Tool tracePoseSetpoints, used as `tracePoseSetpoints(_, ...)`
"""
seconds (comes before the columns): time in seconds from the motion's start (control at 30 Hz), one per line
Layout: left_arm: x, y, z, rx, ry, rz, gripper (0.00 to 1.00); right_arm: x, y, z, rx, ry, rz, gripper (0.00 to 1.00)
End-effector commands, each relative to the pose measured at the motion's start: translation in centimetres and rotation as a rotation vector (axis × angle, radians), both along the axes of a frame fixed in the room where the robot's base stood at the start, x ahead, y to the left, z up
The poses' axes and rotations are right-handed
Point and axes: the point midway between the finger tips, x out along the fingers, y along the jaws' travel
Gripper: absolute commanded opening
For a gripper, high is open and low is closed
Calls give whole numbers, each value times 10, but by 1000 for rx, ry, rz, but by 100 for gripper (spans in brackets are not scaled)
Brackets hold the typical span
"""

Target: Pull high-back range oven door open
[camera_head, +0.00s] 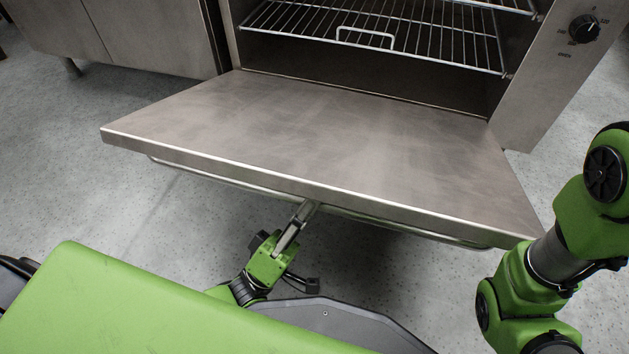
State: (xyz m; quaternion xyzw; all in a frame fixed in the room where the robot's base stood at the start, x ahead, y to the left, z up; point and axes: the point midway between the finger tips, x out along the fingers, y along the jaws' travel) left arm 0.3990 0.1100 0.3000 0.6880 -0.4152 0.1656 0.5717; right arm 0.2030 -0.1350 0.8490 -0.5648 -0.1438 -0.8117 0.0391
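The oven door (310,135) is a flat brushed-steel panel. It is hinged at the bottom of the oven and lies folded down, close to horizontal, so the oven stands wide open. Its bar handle (225,180) runs under the front edge, facing me. My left gripper (305,212) is at the middle of the handle, its silver fingers reaching up to the bar. The fingers overlap and the door edge hides part of their tips, so their grip on the bar is unclear. My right arm is at the right, beside the door's right corner; its gripper is out of view.
Inside the oven is a wire rack (420,45), with another above it. A black control knob (584,29) is on the oven's right front panel. A steel cabinet (130,35) stands to the left. Grey speckled floor (75,165) is clear left of the door.

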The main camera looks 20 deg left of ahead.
Motion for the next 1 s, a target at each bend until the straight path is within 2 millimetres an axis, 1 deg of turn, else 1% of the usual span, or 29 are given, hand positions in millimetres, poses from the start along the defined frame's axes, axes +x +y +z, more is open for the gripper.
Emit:
tracePoseSetpoints(0.3, 0, 1, 54, -4, -5, -2, 33, -1, 0, 0, -1, -3, 1, 40)
tracePoseSetpoints(0.5, 0, 1, 82, -5, -7, 0, 33, -1, 0, 0, -1, -3, 1, 40)
tracePoseSetpoints(0.6, -1, 1, 90, -5, -10, 0, 33, -1, 0, 0, -1, -3, 1, 40)
tracePoseSetpoints(0.7, -1, 0, 93, -3, -10, -1, 33, -1, 0, 0, -1, -3, 1, 40)
tracePoseSetpoints(0.93, -1, 0, 94, -1, -10, -2, 34, -2, 0, 1, 0, -4, 1, 40)
tracePoseSetpoints(0.97, 2, -1, 89, 10, 5, 0, 34, -2, 0, 1, -1, -3, 1, 40)
tracePoseSetpoints(1.0, 2, -1, 89, 10, 5, 0, 33, -2, 0, 0, 0, -4, 1, 40)
